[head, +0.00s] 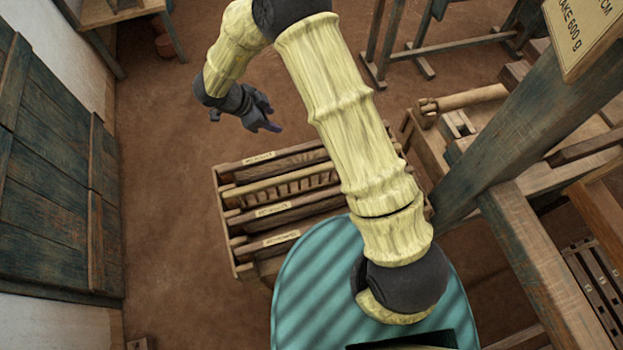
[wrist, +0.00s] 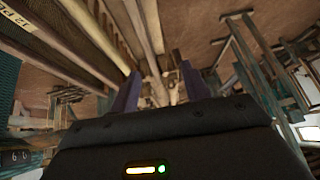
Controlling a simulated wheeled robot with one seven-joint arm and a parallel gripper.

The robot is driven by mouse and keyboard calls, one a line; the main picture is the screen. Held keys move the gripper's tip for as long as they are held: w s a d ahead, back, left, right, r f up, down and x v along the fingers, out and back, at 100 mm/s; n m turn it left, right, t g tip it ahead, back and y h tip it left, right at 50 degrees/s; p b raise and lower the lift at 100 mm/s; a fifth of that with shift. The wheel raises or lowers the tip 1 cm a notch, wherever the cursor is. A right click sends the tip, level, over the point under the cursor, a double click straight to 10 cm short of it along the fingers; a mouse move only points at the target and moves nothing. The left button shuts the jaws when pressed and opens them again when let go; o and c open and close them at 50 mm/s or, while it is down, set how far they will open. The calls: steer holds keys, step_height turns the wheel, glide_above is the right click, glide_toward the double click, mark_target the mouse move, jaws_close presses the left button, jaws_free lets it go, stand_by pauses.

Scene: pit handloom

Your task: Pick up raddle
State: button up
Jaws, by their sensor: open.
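A long wooden bar with a row of upright pegs, which looks like the raddle (head: 285,187), lies in a slatted wooden rack (head: 234,247) in the head view. Its right end is hidden behind my arm. My gripper (head: 250,116) is open and empty, above the floor beyond the rack's far edge. It is apart from the raddle. In the wrist view my gripper's two purple fingers (wrist: 160,90) stand apart with nothing held between them.
The rack holds other bars with pale labels (head: 272,209), too small to read. A big loom post (head: 540,135) and frame stand at the right. A blue-green wooden door (head: 45,170) is at the left. Brown floor (head: 165,200) is clear left of the rack.

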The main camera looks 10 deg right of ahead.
steer(key=w+d+r+n+t+y, duration=0.3)
steer(key=r+n, duration=0.1)
steer(key=r, duration=0.3)
steer(key=w+d+r+n+t+y, duration=0.3)
steer(key=d+r+n, duration=0.1)
steer(key=r, duration=0.2)
steer(key=s+d+n+g, duration=0.2)
steer(key=s+d, duration=0.2)
steer(key=s, duration=0.3)
steer(key=s+d+n+g, duration=0.2)
steer(key=s+d, duration=0.2)
steer(key=s, duration=0.4)
steer(key=s+d+r+n+g, duration=0.1)
steer(key=s+d+n, duration=0.2)
steer(key=s+d, duration=0.2)
steer(key=shift+s+g, duration=0.4)
steer(key=shift+s, duration=0.85)
steer(key=shift+w+r, duration=0.1)
steer(key=shift+c, duration=1.2)
